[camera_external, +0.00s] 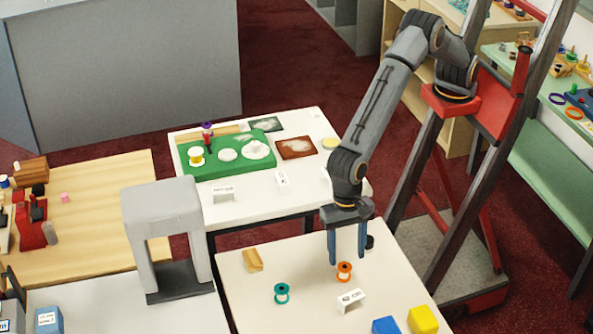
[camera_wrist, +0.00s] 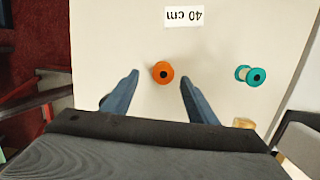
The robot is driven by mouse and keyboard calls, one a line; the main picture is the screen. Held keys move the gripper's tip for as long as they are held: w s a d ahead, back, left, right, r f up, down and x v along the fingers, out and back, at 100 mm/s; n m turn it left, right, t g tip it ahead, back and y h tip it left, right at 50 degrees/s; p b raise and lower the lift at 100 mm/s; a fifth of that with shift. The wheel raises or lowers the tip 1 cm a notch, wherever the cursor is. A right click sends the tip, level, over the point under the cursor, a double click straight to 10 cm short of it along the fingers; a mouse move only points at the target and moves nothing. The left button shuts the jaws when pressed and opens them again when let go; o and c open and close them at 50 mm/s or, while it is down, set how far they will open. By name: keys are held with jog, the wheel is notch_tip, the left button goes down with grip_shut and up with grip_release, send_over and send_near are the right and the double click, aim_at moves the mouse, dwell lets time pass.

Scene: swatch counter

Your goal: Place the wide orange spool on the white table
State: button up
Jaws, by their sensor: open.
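The orange spool (camera_external: 344,272) stands upright on the near white table (camera_external: 240,268), behind a small white sign. It also shows in the wrist view (camera_wrist: 163,72), its round top facing the camera, between the lines of the two fingers. My gripper (camera_external: 347,260) points down over it, open and empty, its blue fingers apart; the fingertips (camera_wrist: 159,78) also show in the wrist view. I cannot tell exactly how high they are above the table. Another white table (camera_external: 255,205) stands behind, with a green board on it.
A teal spool (camera_external: 281,293) stands left of the orange one. A sign reading 40 cm (camera_external: 351,300), a blue block (camera_external: 386,325), a yellow block (camera_external: 423,319) and a tan piece (camera_external: 252,260) share the near table. A grey arch (camera_external: 165,215) stands at the left.

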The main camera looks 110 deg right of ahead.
aim_at(343, 263)
jog(key=shift+w+a+f+p, duration=0.15)
jog(key=shift+f+p, duration=0.2)
jog(key=shift+f, duration=0.6)
jog(key=shift+w+a+f+p, duration=0.1)
jog(key=shift+f+p, duration=0.25)
jog(key=shift+f, duration=0.6)
jog(key=shift+w+a+f+p, duration=0.15)
jog(key=shift+f+p, duration=0.2)
jog(key=shift+f, duration=0.6)
jog(key=shift+s, duration=0.1)
jog(key=c, duration=1.2)
jog(key=shift+c, duration=0.2)
jog(key=shift+r, duration=0.15)
